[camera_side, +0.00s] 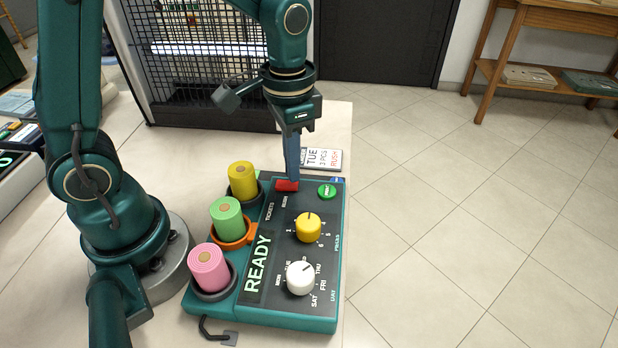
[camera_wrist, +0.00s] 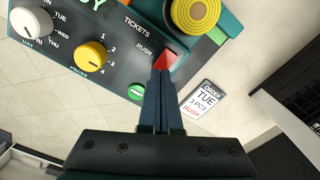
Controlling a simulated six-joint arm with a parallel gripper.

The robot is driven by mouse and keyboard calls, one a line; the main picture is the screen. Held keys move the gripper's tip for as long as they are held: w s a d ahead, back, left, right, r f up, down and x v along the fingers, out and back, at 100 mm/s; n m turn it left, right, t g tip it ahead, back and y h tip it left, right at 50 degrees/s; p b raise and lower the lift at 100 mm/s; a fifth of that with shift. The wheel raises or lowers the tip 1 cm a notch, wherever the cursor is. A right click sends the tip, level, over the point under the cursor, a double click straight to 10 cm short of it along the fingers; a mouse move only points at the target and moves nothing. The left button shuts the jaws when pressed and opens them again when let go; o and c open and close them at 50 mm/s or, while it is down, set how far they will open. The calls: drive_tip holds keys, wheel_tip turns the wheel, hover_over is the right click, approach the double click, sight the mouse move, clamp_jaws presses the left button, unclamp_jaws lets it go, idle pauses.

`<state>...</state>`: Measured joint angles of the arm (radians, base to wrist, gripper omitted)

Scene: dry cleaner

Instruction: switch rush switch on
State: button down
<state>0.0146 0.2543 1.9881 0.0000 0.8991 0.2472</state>
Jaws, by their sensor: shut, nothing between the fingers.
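The rush switch (camera_side: 287,186) is a small red rocker at the far end of the dark green control panel (camera_side: 262,312). In the wrist view the red switch (camera_wrist: 169,60) shows beside the word RUSH, partly hidden by my fingertips. My gripper (camera_side: 292,176) is shut and empty, pointing down with its tips right at the switch. In the wrist view the closed gripper fingers (camera_wrist: 161,72) overlap the switch's near edge. I cannot tell whether they touch it or which way the rocker is set. The panel's display reads READY.
A yellow knob (camera_side: 308,228), a white knob (camera_side: 300,278) and a green button (camera_side: 327,191) are on the panel. Yellow (camera_side: 242,181), green (camera_side: 227,217) and pink (camera_side: 208,267) rolls stand along its left side. An order card (camera_side: 321,158) reading TUE, 3 PCS, RUSH lies behind.

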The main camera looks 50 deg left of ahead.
drive_tip(key=shift+f, duration=0.75)
idle(0.3)
drive_tip(key=shift+r, duration=3.55)
wheel_tip(320, 180, up, 3)
drive_tip(key=n+t, duration=0.3)
drive_tip(key=t, duration=0.3)
hover_over(274, 197)
drive_tip(key=s, duration=0.5)
drive_tip(key=shift+a+f, duration=0.1)
